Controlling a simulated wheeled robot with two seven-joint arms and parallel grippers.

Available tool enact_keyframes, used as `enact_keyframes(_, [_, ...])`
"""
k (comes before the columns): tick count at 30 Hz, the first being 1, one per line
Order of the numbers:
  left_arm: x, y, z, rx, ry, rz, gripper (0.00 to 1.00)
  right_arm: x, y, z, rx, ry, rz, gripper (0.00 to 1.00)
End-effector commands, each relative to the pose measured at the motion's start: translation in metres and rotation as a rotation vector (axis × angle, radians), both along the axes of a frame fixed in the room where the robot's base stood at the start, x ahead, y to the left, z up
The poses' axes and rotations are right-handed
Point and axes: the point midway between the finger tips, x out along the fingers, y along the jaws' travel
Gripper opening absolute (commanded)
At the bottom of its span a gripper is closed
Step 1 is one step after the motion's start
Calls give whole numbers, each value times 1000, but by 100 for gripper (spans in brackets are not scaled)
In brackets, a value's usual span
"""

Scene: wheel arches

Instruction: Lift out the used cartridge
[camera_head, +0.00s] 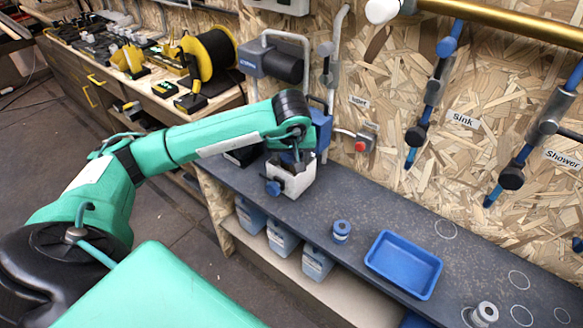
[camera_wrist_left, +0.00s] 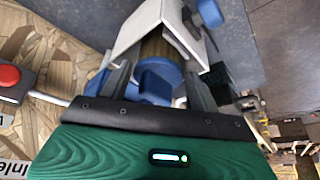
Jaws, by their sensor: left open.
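The used cartridge, brownish with a blue cap (camera_wrist_left: 154,82), sits inside an open white housing (camera_head: 291,178) on the grey bench. In the left wrist view the housing (camera_wrist_left: 143,25) has a slanted white wall and its blue knob (camera_wrist_left: 209,12) on the side. My left gripper (camera_wrist_left: 157,76) is open, with one finger on each side of the blue cap. I cannot tell whether the fingers touch it. In the head view the left gripper (camera_head: 297,152) points down into the housing, and the cartridge is mostly hidden there. My right gripper is not in view.
A blue tray (camera_head: 403,264) lies on the bench, with a small blue-topped cartridge (camera_head: 341,230) left of it and a pale one (camera_head: 486,312) at front right. Pipes and a red button (camera_head: 360,146) are on the wall behind. Blue-grey bins (camera_head: 283,239) stand below.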

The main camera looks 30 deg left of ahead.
Motion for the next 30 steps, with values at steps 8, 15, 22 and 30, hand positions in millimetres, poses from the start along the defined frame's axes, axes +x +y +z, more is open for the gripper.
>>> enact_keyframes(8, [10,6,-31,-1,1,1,62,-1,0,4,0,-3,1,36])
enact_keyframes(15, [10,6,-30,0,0,0,46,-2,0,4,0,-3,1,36])
enact_keyframes(22, [10,6,-29,-1,-1,1,26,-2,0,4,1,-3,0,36])
enact_keyframes(30, [10,6,-21,-1,-2,1,26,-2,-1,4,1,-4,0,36])
